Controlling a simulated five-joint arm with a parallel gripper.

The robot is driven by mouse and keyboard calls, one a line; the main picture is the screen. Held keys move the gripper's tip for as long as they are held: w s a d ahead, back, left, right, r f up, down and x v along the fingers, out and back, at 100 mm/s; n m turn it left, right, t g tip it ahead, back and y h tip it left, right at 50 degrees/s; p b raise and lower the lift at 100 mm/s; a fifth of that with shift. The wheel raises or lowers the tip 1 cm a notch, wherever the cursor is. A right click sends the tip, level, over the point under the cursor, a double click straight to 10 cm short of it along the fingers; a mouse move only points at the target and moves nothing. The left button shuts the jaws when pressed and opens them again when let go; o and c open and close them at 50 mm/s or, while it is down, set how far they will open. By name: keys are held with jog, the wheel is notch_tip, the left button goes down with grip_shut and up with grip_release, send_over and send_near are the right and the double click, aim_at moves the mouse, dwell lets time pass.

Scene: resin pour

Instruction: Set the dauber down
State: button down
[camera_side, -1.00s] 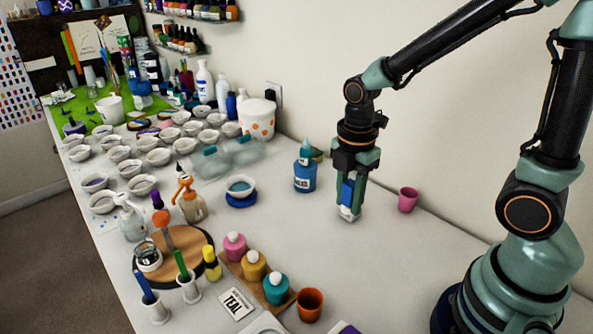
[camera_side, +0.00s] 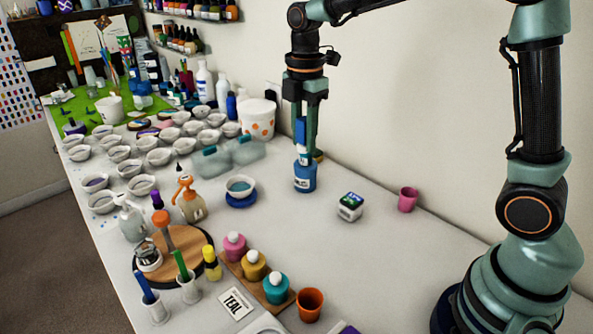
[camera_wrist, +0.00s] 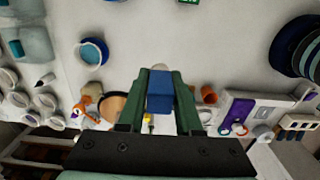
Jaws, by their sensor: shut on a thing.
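The dauber is a blue block with a pale lower end. In the side view the dauber (camera_side: 301,131) is upright between the fingers of my gripper (camera_side: 303,125), which is shut on it. Its pale end overlaps the top of a blue labelled bottle (camera_side: 304,179); I cannot tell whether they touch. The bottle's teal cap is hidden. In the wrist view the dauber (camera_wrist: 160,92) sits between the green fingers of my gripper (camera_wrist: 160,82).
A small white jar with a dark green top (camera_side: 350,208) stands on open table, near a pink cup (camera_side: 408,199). Several paint bottles and an orange cup (camera_side: 309,304) are in front. The wall is close behind.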

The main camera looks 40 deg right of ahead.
send_over(287, 218)
jog(key=f, duration=0.2)
notch_tip(287, 218, down, 19)
jog(key=shift+d+r, duration=0.1)
dwell(0.4)
jog(key=c, duration=0.6)
grip_release()
jog(key=shift+f, duration=0.2)
jog(key=shift+r, duration=0.1)
